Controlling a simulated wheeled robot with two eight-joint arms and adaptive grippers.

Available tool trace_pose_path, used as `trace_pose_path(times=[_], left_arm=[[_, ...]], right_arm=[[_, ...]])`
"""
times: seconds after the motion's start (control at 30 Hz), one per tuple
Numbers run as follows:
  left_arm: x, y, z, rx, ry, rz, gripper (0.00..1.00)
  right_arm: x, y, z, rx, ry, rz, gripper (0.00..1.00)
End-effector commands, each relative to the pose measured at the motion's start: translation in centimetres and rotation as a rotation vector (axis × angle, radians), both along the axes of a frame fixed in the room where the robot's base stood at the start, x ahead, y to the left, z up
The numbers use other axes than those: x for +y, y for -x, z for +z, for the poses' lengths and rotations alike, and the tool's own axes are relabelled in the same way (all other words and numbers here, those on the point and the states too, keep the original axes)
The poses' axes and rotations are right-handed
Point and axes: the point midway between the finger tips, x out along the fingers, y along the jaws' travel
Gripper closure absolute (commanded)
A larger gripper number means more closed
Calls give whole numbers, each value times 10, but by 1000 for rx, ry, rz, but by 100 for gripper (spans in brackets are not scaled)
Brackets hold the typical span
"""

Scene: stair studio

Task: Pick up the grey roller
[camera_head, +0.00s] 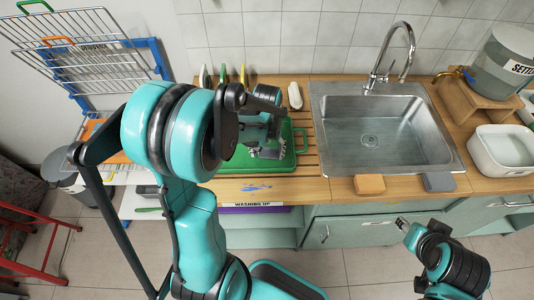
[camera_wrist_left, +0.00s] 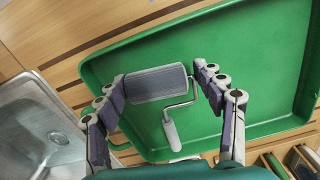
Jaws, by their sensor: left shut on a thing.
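The grey roller (camera_wrist_left: 155,83) lies across the left wrist view, with its wire frame and light handle (camera_wrist_left: 171,131) hanging toward the near side. My left gripper (camera_wrist_left: 163,80) has one finger at each end of the roller and is shut on it. Behind it is the green tray (camera_wrist_left: 262,60); I cannot tell whether the roller touches it. In the head view my left gripper (camera_head: 266,146) is over the green tray (camera_head: 285,163), and my arm hides much of both. My right gripper (camera_head: 402,223) is low at the right, in front of the cabinets, away from the tray; its jaws are too small to read.
The steel sink (camera_head: 335,110) with a tall tap (camera_head: 385,70) is right of the tray. An orange block (camera_head: 369,184) and a grey block (camera_head: 439,181) lie at the counter's front edge. A white basin (camera_head: 485,165) stands at right, and a wire rack (camera_head: 75,60) at left.

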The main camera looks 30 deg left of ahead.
Motion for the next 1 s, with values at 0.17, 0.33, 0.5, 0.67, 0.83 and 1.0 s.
trace_pose_path(times=[0.17,0.33,0.5,0.67,0.83,1.0], left_arm=[[-24,11,32,0,0,-6,60],[-59,28,55,0,0,-6,60],[-87,41,73,0,0,-5,60],[-102,47,82,0,0,-2,60],[-106,49,84,0,0,0,60],[-106,49,84,0,0,0,60]], right_arm=[[0,0,16,0,0,0,60],[0,0,26,0,0,0,60],[0,0,34,0,0,0,60],[0,0,38,0,0,0,60],[0,0,38,0,0,0,60],[0,0,38,0,0,0,60]])
